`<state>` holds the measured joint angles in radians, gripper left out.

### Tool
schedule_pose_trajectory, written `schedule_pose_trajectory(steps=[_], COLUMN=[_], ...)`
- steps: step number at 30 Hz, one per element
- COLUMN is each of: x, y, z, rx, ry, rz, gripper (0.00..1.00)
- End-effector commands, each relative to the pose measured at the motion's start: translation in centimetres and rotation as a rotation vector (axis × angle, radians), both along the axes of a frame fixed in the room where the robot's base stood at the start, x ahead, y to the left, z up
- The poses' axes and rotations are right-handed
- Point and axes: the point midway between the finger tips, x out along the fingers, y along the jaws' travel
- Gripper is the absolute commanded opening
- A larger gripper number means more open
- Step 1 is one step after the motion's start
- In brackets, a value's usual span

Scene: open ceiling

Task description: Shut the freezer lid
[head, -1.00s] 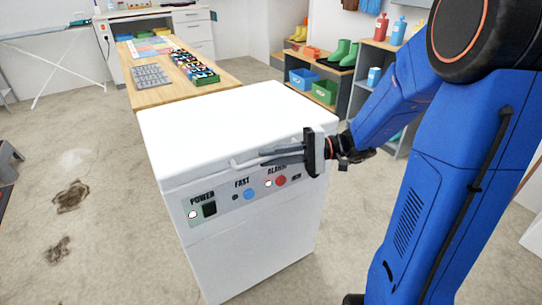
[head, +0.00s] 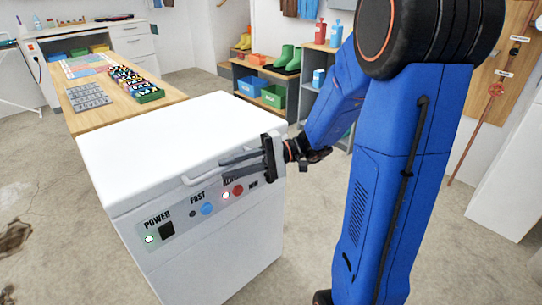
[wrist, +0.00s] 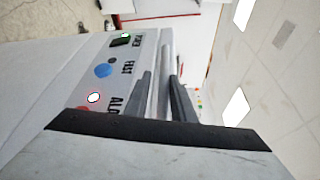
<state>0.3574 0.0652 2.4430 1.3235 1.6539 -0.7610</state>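The white chest freezer (head: 215,240) stands in front of me. Its lid (head: 170,130) lies flat on top, and I see no gap along the front edge. A pale bar handle (head: 200,176) runs along the lid's front; it also shows in the wrist view (wrist: 165,75). My gripper (head: 222,167) is at the handle's right part, with its two grey fingers apart. In the wrist view the fingers (wrist: 161,82) lie on either side of the bar, with some room between. Whether either finger touches it is hard to tell.
The freezer's front panel carries a power switch (head: 166,231), a blue button (head: 207,208) and a red button (head: 238,190). A wooden table (head: 120,110) with trays stands behind it. A shelf (head: 262,85) with boots and bins is at the back.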

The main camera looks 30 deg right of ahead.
Motion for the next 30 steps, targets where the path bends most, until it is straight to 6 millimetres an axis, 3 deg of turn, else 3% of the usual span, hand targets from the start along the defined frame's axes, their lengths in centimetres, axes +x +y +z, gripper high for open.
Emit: schedule_pose_trajectory(steps=[21, 30], x=[-1.1, -1.6], y=[-10.9, -14.4], z=[0.8, 1.1], rx=[-0.001, -0.001], ry=[0.001, 0.001], rz=[-0.003, -0.002], gripper=[0.20, 0.20])
